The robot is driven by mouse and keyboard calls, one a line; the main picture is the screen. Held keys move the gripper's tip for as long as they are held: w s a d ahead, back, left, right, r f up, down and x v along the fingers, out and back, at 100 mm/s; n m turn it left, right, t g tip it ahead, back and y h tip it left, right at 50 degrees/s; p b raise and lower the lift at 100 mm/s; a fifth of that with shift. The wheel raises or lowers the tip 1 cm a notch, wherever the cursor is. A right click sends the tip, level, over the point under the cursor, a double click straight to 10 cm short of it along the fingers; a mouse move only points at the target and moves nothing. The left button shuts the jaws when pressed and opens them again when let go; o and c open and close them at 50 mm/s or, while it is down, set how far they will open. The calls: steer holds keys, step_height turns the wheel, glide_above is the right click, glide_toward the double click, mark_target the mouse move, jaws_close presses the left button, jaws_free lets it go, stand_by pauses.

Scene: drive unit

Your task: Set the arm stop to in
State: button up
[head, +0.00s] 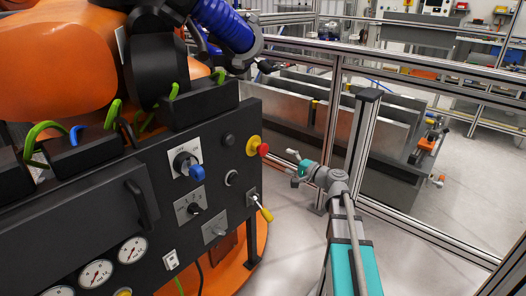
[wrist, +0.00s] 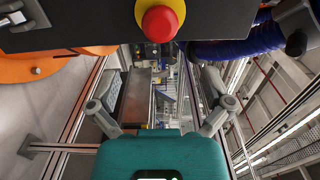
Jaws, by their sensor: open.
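The arm stop appears to be the red mushroom button (head: 264,149) on a yellow collar (head: 254,146), at the right side of the black panel's front. It stands out from its collar. In the wrist view the red button (wrist: 160,20) is at the top centre, beyond the fingertips. My gripper (head: 294,166) is open and empty, to the right of the button in the head view, with a gap between them. In the wrist view my gripper (wrist: 162,106) has its two grey fingers spread wide, with nothing between them.
The black panel (head: 150,215) also carries a blue-handled rotary switch (head: 190,168), smaller switches, a yellow-tipped lever (head: 265,212), a handle (head: 142,204) and gauges (head: 132,250). An aluminium frame post (head: 361,140) stands behind my gripper. Floor shows between panel and arm.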

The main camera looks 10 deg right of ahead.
mark_target(266, 151)
steer(key=x, duration=1.1)
steer(key=shift+w+a, duration=0.15)
steer(key=c, duration=1.2)
steer(key=shift+x, duration=0.8)
steer(key=o, duration=1.2)
steer(key=v, duration=1.2)
